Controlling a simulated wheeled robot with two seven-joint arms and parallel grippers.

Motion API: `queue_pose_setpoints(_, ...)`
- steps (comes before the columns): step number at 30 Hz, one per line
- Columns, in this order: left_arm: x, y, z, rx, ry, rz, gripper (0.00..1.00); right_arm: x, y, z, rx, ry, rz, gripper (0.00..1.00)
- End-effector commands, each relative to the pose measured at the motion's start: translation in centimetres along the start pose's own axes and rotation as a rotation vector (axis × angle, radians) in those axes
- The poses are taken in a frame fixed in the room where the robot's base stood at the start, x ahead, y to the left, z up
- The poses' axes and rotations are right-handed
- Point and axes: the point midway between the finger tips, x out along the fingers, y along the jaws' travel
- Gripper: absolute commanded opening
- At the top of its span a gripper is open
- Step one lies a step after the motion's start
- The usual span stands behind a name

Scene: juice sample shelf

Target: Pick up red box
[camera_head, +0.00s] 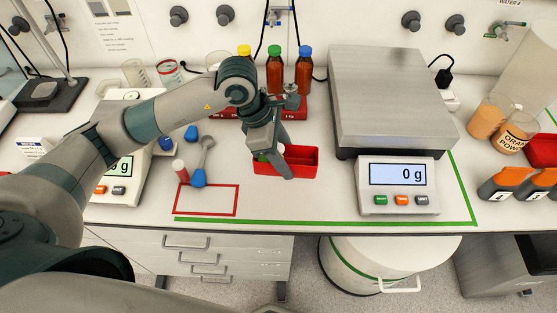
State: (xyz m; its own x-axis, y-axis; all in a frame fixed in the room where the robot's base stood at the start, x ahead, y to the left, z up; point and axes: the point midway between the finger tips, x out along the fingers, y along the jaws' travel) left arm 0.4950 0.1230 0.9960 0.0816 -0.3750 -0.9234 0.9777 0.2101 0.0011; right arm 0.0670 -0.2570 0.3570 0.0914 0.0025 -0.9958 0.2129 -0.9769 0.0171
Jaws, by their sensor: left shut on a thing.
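The red box (301,168) is a small open-topped tray on the white bench, left of the large scale. My left arm reaches over the bench from the left. My left gripper (279,171) points down at the box's left part, shut, with a finger over the front wall. The gripper hides part of the box, and a small green and whitish thing shows beside the fingers. I cannot tell whether the box touches the bench all round. My right gripper is not in view.
A large scale (392,95) reading 0 g stands to the right. Bottles with green (275,72) and blue (304,70) caps stand in a red rack behind. Orange containers (515,132) stand far right.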

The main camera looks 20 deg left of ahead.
Motion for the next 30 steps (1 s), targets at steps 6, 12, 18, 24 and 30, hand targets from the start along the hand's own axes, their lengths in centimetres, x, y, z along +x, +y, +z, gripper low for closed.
queue_pose_setpoints(6, -0.6, -2.0, 4.2, 0.008, -0.005, 0.001, 0.21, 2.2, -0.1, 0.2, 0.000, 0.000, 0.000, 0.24)
queue_pose_setpoints(12, -1.4, -3.8, 7.5, 0.006, -0.003, 0.001, 0.21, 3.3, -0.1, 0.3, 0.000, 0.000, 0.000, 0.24)
queue_pose_setpoints(18, -1.9, -4.5, 9.1, 0.001, -0.001, 0.000, 0.21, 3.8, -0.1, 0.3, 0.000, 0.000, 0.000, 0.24)
queue_pose_setpoints(24, -2.1, -4.8, 9.5, 0.001, 0.000, -0.001, 0.21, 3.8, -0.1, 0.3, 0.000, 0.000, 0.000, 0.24)
queue_pose_setpoints(30, -2.1, -4.8, 9.5, 0.000, 0.000, -0.001, 0.21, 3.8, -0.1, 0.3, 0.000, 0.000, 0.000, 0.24)
